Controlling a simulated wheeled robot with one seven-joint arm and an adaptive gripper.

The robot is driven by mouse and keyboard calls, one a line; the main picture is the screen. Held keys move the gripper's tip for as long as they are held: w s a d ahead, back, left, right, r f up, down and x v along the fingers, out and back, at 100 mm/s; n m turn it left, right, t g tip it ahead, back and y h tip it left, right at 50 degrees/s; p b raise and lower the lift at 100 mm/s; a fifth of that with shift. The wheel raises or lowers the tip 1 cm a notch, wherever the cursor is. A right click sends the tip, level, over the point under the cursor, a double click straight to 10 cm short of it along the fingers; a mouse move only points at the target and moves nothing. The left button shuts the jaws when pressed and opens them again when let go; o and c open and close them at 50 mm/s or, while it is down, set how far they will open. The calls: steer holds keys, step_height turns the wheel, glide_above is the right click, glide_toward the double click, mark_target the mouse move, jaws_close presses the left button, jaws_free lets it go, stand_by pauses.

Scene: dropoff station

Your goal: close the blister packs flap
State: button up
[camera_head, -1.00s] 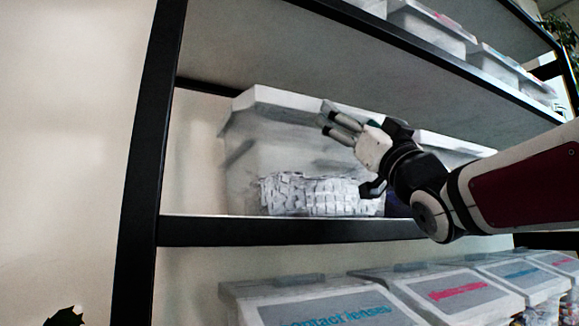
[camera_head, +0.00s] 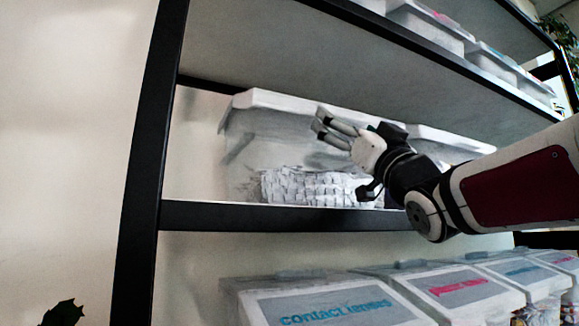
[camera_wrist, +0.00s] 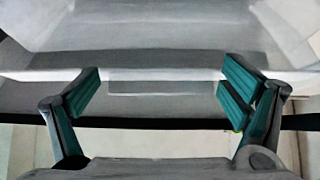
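A translucent bin (camera_head: 241,150) with a white top stands on the middle shelf. Many small white packs (camera_head: 310,187) show in its lower part. It carries no readable label, and I cannot clearly tell the flap's angle. My gripper (camera_head: 319,122) is in front of the bin's upper right part, just below the white top edge, and hides part of the front. In the wrist view my gripper (camera_wrist: 160,92) is open, its two teal-padded fingers wide apart. A pale translucent panel edge (camera_wrist: 155,75) runs across between and beyond the fingers; contact cannot be told.
Another bin (camera_head: 450,140) stands to the right, partly behind my arm. The upper shelf (camera_head: 330,65) hangs close above the bins. Labelled bins, one reading contact lenses (camera_head: 335,308), fill the shelf below. A black post (camera_head: 150,140) stands at the left.

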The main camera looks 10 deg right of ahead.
steer(key=shift+s+r, duration=0.1)
steer(key=shift+s, duration=0.1)
steer(key=s+d, duration=0.4)
steer(key=s, duration=0.8)
steer(key=shift+f, duration=0.45)
